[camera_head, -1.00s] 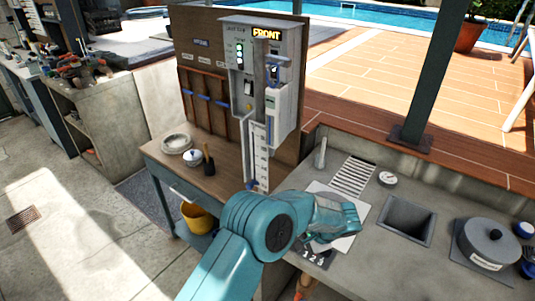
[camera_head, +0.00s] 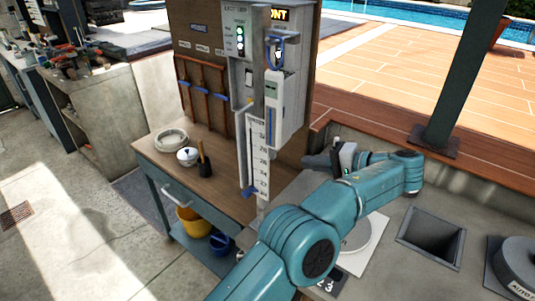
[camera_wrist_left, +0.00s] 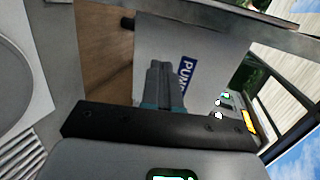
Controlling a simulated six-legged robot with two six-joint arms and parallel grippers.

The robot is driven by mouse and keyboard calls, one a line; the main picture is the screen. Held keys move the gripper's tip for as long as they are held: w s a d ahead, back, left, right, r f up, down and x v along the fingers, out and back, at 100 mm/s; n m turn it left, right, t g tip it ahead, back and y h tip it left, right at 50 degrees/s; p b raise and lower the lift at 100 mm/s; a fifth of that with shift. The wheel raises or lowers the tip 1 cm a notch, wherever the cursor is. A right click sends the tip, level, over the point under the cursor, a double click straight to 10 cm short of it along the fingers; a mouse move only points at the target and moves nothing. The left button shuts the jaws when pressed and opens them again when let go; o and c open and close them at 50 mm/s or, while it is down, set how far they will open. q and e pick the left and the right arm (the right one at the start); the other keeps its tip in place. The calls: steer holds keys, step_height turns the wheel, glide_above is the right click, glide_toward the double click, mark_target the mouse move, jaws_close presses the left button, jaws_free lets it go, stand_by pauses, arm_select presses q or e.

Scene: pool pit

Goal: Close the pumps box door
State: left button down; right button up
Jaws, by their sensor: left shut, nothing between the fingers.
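The grey wall box (camera_head: 290,105) with a yellow sign, of which "NT" shows, hangs on the brown board in the head view. I cannot tell how far the door stands open. My left gripper (camera_head: 316,161) is low to the right of the box in the head view, pointing left. Its fingers (camera_wrist_left: 164,68) are shut and empty in front of the panel; contact is unclear. My right gripper is not in view.
A white depth scale (camera_head: 257,160) hangs below the box. A wooden bench (camera_head: 222,192) with a dish, a pot and a brush stands left. The grey counter (camera_head: 405,207) on the right has a square basin (camera_head: 432,238) and a round lidded canister (camera_head: 518,265).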

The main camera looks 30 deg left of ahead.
arm_select(q)
steer(key=r+p+x, duration=0.1)
steer(key=p+x, duration=0.1)
steer(key=x, duration=1)
steer(key=shift+s+a+r, duration=0.2)
steer(key=shift+a+r, duration=0.05)
steer(key=shift+a, duration=0.45)
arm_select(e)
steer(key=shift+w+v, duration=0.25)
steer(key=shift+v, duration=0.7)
arm_select(q)
steer(key=shift+a, duration=0.1)
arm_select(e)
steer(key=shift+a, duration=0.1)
arm_select(q)
steer(key=shift+a, duration=0.1)
